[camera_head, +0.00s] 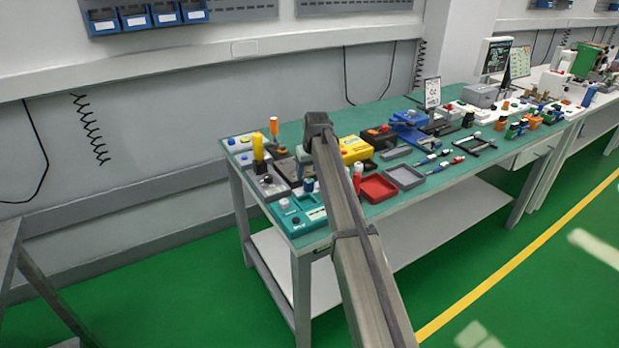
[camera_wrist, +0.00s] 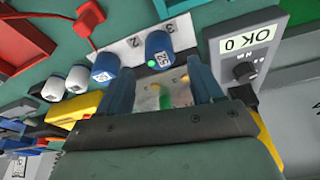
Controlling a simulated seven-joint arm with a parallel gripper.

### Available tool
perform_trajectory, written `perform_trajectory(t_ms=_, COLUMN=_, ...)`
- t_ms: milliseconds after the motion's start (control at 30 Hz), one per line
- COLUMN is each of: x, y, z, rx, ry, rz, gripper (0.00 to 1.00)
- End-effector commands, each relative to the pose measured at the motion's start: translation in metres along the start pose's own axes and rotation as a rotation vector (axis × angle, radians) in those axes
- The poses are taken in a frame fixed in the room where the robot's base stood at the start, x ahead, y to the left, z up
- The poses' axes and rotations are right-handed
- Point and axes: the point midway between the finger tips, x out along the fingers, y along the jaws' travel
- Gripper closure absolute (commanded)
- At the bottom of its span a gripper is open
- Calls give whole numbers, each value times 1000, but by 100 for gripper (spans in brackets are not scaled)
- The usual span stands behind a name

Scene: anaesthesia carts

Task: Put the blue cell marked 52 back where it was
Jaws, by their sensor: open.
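In the wrist view, my gripper (camera_wrist: 159,72) is open, with its two dark blue fingers apart. Two blue-capped cells, one at the left (camera_wrist: 106,67) and one at the upper middle (camera_wrist: 160,48), stand on a pale plate (camera_wrist: 128,46) marked with upside-down numerals 2 and 3. The upper-middle cell has a green dot and lies beyond the gap between my fingers. Small green and yellow parts show between the fingers, partly hidden by the gripper body. I cannot read 52 on either cell. In the head view, my arm hides the gripper.
A grey box (camera_wrist: 246,45) with an "OK 0" display stands right of my fingers. Two white-topped cells (camera_wrist: 78,79) and a red part (camera_wrist: 90,14) lie left.

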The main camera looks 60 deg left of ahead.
Motion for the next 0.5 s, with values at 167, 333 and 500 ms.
perform_trajectory(t_ms=167, x=-36, y=0, z=0, rx=0, ry=2, rz=0, gripper=34)
perform_trajectory(t_ms=333, x=-64, y=0, z=0, rx=0, ry=1, rz=0, gripper=34)
perform_trajectory(t_ms=500, x=-82, y=0, z=0, rx=0, ry=0, rz=0, gripper=34)
